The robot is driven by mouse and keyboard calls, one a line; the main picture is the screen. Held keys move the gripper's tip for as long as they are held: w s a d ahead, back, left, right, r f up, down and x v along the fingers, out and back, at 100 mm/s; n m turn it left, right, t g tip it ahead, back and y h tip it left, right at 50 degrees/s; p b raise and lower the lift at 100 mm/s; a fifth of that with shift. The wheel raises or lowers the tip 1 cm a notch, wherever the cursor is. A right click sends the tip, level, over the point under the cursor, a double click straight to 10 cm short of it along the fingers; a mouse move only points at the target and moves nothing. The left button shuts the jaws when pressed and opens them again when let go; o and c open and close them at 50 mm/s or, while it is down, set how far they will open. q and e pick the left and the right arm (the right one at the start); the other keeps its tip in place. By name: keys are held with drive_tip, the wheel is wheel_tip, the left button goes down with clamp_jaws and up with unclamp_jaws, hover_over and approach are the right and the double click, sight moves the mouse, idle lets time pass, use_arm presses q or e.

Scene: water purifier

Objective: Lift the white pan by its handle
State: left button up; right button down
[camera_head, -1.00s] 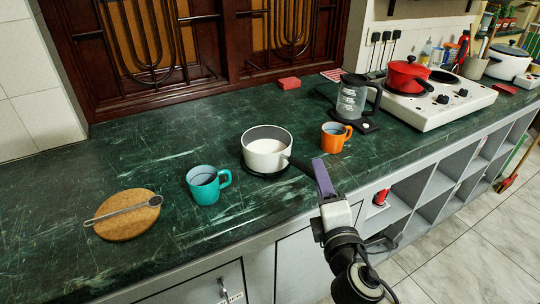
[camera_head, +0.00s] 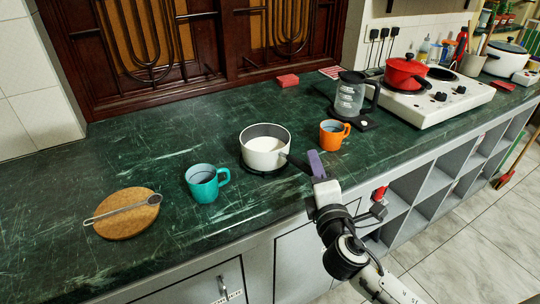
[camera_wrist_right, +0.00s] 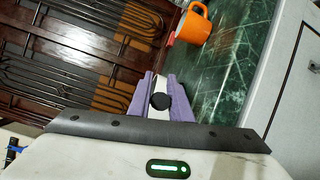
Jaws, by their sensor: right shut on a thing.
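The white pan (camera_head: 264,158) sits at the middle of the green counter, upright, over a dark round base. Its black handle (camera_head: 297,162) points right toward the counter's front edge. My right gripper (camera_head: 314,163), with purple fingers, is shut on this handle. In the right wrist view, the handle's round black end (camera_wrist_right: 160,101) shows between the purple fingers. The pan looks level; whether there is a gap beneath it I cannot tell. My left gripper is not in view.
A teal mug (camera_head: 202,184) stands left of the pan and an orange mug (camera_head: 331,136) close to its right. A round wooden board (camera_head: 128,222) with a spoon lies at left. A glass kettle (camera_head: 350,98) and a stove with a red pot (camera_head: 405,74) stand at back right.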

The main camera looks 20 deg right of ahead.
drive_tip(key=shift+r, duration=0.3)
wheel_tip(320, 180, up, 10)
drive_tip(key=p, duration=0.2)
drive_tip(key=shift+f+p, duration=0.2)
drive_tip(key=shift+p, duration=0.15)
idle(0.4)
idle(0.3)
drive_tip(key=shift+r, duration=0.1)
